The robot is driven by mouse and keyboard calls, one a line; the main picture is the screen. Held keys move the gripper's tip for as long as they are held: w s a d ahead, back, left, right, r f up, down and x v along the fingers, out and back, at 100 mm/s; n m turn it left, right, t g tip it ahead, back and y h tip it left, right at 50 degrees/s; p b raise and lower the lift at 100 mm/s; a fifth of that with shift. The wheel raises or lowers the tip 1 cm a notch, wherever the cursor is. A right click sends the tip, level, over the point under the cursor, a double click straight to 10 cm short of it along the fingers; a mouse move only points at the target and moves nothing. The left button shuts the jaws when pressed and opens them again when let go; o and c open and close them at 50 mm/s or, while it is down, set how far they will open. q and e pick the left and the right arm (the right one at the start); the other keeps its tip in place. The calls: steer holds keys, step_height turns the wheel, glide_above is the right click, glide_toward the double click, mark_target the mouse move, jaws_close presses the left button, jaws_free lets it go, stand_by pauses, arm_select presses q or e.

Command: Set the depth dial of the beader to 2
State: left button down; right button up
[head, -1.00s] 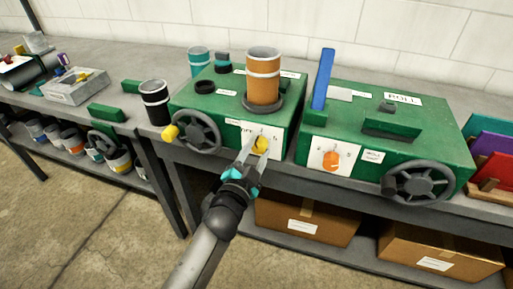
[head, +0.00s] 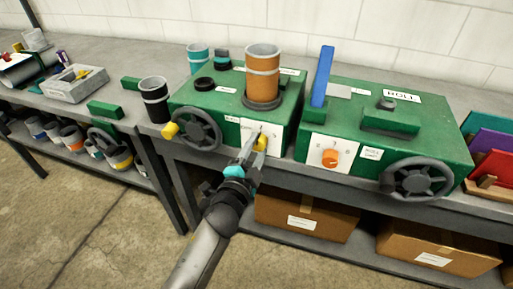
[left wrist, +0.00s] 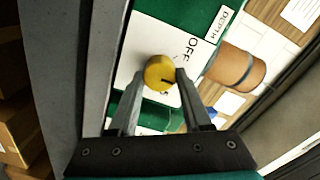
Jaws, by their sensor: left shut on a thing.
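The beader (head: 222,103) is a green machine with a dark handwheel on the bench. On its front, a white plate (head: 247,127) carries the yellow depth dial (head: 261,144). The dial also shows in the left wrist view (left wrist: 159,70), with a dark mark on its face. "OFF" on the plate and a "DEPTH" label (left wrist: 217,22) are readable there; I cannot read which number the dial is at. My left gripper (head: 257,142) is shut on the dial, one finger on each side. My right gripper is not in view.
A second green machine (head: 430,118), labelled ROLL, stands to the right with an orange dial (head: 331,158). An orange duct piece (head: 262,75) stands on the beader. A black cup (head: 154,101) stands to its left. Cardboard boxes (head: 305,217) sit on the shelf below.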

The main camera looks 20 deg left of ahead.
arm_select(q)
steer(key=shift+c, duration=1.7)
jaws_free()
steer(key=s, duration=1.5)
steer(key=shift+a+r, duration=0.15)
steer(key=shift+a, duration=0.2)
steer(key=shift+s, duration=0.1)
